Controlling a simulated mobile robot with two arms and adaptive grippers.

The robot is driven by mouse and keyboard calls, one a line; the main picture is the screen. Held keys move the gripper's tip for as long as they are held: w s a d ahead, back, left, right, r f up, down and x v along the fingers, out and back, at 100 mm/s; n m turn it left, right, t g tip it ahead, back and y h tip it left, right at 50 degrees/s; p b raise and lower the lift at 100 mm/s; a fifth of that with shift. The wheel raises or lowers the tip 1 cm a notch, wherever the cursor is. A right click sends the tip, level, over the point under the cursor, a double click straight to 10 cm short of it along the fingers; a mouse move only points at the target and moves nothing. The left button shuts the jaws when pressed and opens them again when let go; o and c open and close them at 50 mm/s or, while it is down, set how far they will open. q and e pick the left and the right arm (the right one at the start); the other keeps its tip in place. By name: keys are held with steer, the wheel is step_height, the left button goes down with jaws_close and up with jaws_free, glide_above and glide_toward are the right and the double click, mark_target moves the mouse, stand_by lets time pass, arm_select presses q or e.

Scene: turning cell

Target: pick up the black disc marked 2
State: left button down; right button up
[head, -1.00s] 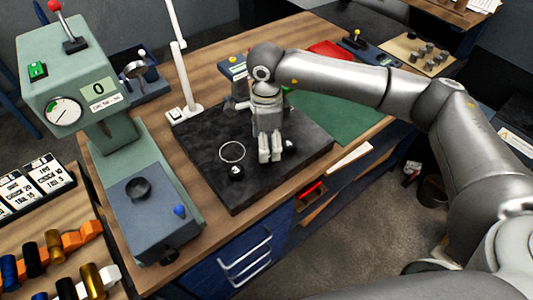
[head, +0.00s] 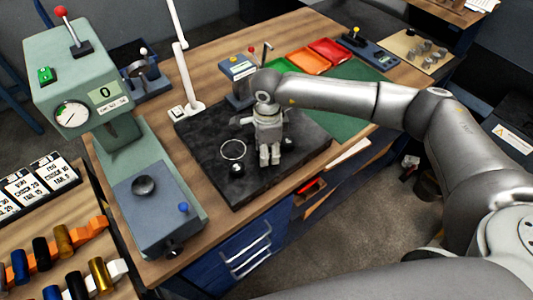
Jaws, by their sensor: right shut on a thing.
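My right gripper (head: 270,158) points down over the black plate (head: 208,135) on the bench. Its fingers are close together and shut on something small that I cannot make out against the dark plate. A small dark round piece with a pale spot (head: 237,170) is on the plate left of the fingers, in front of a thin pale ring (head: 233,149). Another dark round piece (head: 289,143) is just right of the fingers. No number can be read on either, so I cannot tell which disc is marked 2. My left gripper is out of view.
A green press-like machine (head: 75,75) stands left of the plate, with a white lamp post (head: 183,75) behind. A blue-grey device (head: 238,78) is behind my wrist. Orange (head: 304,61) and red (head: 329,50) trays lie at the back. A green mat (head: 352,97) is to the right.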

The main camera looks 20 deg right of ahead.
steer(key=c, duration=0.3)
steer(key=shift+r, duration=0.1)
steer(key=shift+c, duration=0.2)
